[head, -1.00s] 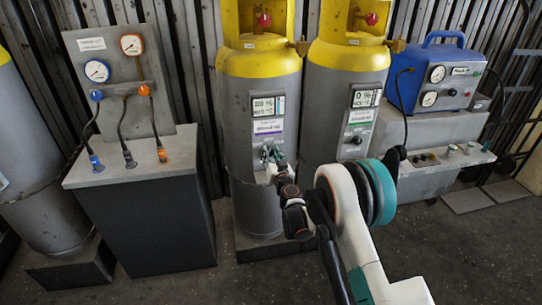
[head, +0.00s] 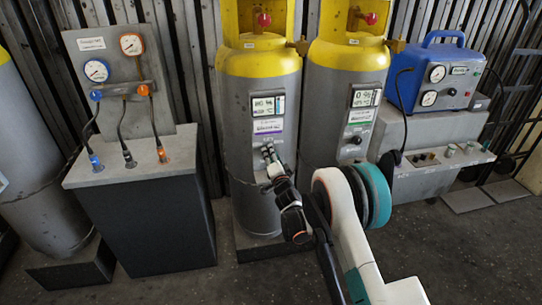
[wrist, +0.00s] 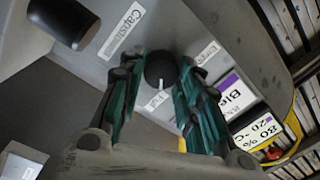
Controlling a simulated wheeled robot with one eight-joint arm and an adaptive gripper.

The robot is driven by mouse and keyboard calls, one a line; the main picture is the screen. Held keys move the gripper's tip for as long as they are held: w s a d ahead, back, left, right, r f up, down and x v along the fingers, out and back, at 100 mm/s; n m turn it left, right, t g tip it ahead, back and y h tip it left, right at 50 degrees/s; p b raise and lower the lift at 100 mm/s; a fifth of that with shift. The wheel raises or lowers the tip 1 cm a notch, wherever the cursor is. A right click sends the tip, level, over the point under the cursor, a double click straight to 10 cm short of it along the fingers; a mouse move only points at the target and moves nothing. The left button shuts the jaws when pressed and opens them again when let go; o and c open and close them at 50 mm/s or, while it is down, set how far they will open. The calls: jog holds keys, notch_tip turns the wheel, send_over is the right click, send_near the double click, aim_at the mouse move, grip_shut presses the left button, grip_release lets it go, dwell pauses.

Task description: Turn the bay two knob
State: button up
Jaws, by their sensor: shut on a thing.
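A black round knob (wrist: 161,70) with a white pointer mark shows between my fingers in the wrist view. It sits on the grey front of the left yellow-topped cylinder (head: 259,100). My gripper (wrist: 155,85) is shut on this knob, with one teal-and-black finger on each side. In the head view my gripper (head: 268,153) reaches the cylinder's front below its display and purple label (head: 268,126), and covers the knob there. The right yellow-topped cylinder (head: 345,90) has its own dark knob (head: 356,140) below its display.
A gauge panel on a dark stand (head: 140,225) is at left. A blue gauge box (head: 440,75) sits on a grey bench with small knobs at right. In the wrist view a dark cylindrical part (wrist: 64,22) juts out near the knob. Some floor is clear in front.

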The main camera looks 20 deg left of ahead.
jog(key=shift+m, duration=1)
jog(key=shift+f, duration=0.1)
jog(key=o, duration=1)
jog(key=shift+o, duration=0.2)
jog(key=v, duration=1.2)
